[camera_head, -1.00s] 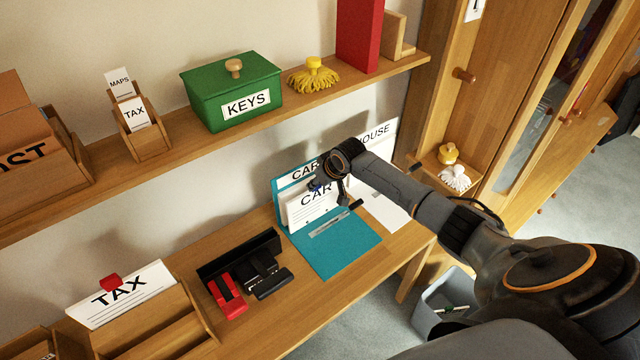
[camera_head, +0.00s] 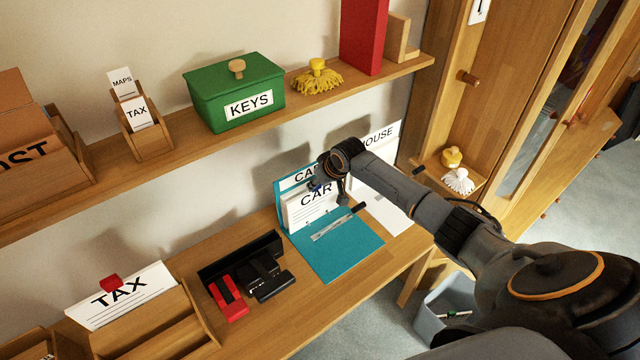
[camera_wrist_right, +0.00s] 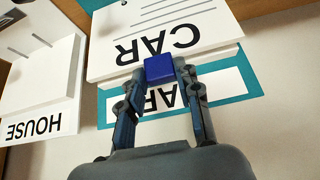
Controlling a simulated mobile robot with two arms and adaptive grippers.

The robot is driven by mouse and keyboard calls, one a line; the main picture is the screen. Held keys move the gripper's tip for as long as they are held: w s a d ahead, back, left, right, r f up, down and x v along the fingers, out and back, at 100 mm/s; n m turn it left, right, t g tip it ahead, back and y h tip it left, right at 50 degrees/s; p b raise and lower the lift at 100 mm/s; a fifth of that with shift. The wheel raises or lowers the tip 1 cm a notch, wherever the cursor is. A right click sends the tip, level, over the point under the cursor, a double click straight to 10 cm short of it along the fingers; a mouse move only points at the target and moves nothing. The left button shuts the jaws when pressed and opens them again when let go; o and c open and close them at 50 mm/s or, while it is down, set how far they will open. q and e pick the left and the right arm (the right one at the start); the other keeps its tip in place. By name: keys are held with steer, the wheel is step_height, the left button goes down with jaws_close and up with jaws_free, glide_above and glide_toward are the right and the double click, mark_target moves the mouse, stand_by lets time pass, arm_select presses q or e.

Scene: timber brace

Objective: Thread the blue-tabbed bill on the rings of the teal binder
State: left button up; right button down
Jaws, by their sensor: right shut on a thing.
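The teal binder (camera_head: 345,250) lies open on the desk, its back cover standing up against the wall with a CAR label. A metal ring strip (camera_head: 332,228) runs across its lower cover. The white bill marked CAR (camera_head: 303,213) stands upright in front of the back cover. My right gripper (camera_head: 332,187) is at its top edge. In the right wrist view my right gripper (camera_wrist_right: 160,75) is shut on the blue tab (camera_wrist_right: 159,68) of the bill (camera_wrist_right: 165,35). Whether the rings pass through the bill's holes is hidden. My left gripper is out of view.
A white HOUSE binder (camera_head: 385,208) stands right of the teal one. A black and red hole punch (camera_head: 245,275) lies to the left. A TAX bill (camera_head: 120,295) with a red tab stands in a wooden rack. The shelf (camera_head: 210,135) with the green KEYS box (camera_head: 235,95) runs above.

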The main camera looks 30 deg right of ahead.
steer(key=shift+w+b, duration=0.3)
steer(key=shift+w, duration=0.2)
steer(key=c, duration=0.8)
jaws_free()
steer(key=shift+c, duration=0.2)
steer(key=shift+o, duration=0.2)
steer(key=shift+s, duration=0.1)
steer(key=o, duration=0.4)
steer(key=shift+r, duration=0.15)
step_height(320, 180, up, 8)
steer(key=p, duration=0.7)
steer(key=shift+p, duration=0.4)
